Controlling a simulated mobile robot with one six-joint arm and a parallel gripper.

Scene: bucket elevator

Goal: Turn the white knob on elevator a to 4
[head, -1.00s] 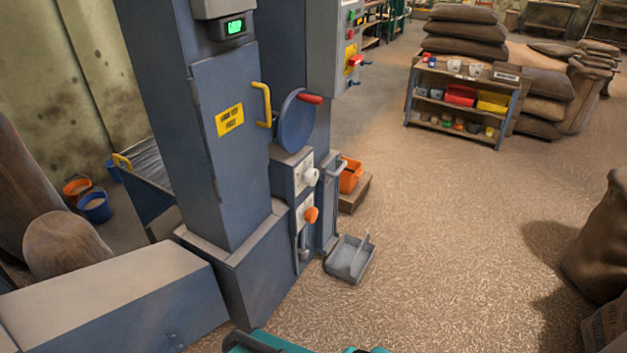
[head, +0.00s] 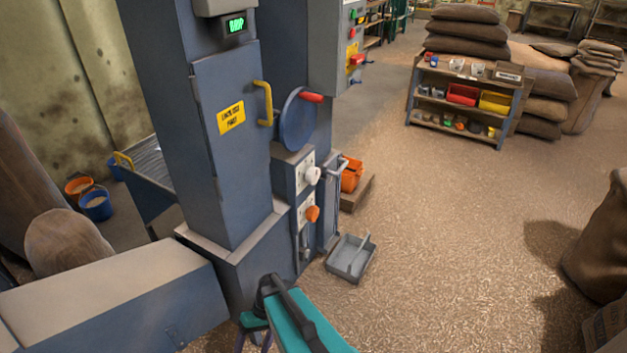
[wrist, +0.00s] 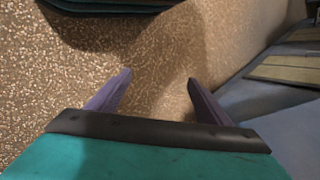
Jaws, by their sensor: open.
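The white knob (head: 312,175) sits on the upper plate of the control panel on the blue-grey elevator column (head: 228,150). The marks around the knob are too small to read. An orange knob (head: 312,213) is on the plate just below it. My gripper (head: 254,347) is at the bottom of the head view, low and in front of the elevator base, well below both knobs. In the wrist view my gripper (wrist: 158,92) shows two purple fingers apart with nothing between them, over the speckled floor.
A blue handwheel (head: 298,120) with a red handle and a yellow door handle (head: 265,103) stick out above the knobs. A grey tray (head: 350,258) lies on the floor beside the base. An orange bin (head: 351,175) stands behind the panel.

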